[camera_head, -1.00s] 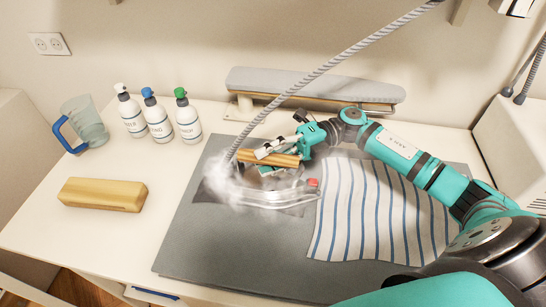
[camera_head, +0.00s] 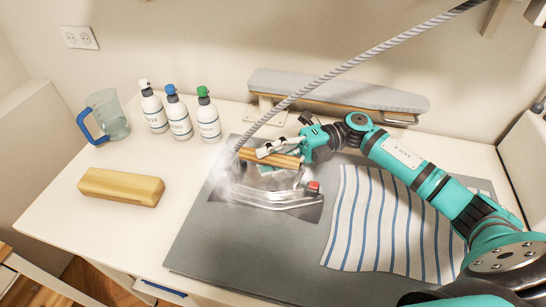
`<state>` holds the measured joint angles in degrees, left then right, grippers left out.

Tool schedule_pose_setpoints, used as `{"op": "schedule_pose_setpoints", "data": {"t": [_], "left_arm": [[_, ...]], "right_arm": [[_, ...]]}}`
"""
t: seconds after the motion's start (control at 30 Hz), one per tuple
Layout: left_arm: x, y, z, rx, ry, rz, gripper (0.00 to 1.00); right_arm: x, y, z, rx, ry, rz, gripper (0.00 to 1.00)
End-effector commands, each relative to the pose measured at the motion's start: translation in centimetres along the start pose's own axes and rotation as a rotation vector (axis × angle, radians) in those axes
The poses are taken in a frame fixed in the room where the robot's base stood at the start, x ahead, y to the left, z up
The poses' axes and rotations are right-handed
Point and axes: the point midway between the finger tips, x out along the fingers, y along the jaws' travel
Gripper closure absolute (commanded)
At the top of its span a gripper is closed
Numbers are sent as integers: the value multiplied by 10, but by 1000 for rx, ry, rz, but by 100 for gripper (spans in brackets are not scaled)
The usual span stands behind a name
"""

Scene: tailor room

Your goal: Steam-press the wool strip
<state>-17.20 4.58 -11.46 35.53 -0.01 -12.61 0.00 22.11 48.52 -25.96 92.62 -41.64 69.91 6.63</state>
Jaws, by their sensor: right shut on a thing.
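My right gripper (camera_head: 285,149) is shut on the wooden handle (camera_head: 262,158) of a steam iron. The iron's silvery body (camera_head: 275,198) sits low over the grey mat, with a red part (camera_head: 313,187) at its right end. White steam surrounds its left side and base. A dark grey strip (camera_head: 306,213), likely the wool, shows beneath and beside the iron; the iron and steam hide much of it. I cannot tell whether the soleplate touches it. My left gripper is not in view.
A striped cloth (camera_head: 395,220) lies on the mat (camera_head: 225,250) right of the iron. A padded pressing board (camera_head: 340,90) stands behind. A wooden block (camera_head: 121,187), several pump bottles (camera_head: 180,120) and a jug (camera_head: 107,117) stand left. A grey hose (camera_head: 370,55) rises from the iron.

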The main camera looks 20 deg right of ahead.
Motion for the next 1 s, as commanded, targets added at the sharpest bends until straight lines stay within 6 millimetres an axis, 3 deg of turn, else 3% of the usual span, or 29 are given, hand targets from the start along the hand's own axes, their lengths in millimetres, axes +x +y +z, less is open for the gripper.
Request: {"op": "schedule_pose_setpoints", "data": {"t": [0.43,1.0], "left_arm": [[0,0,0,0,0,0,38],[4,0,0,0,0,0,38]], "right_arm": [[2,5,2,-6,1,9,100],[20,7,15,-8,1,11,100]]}}
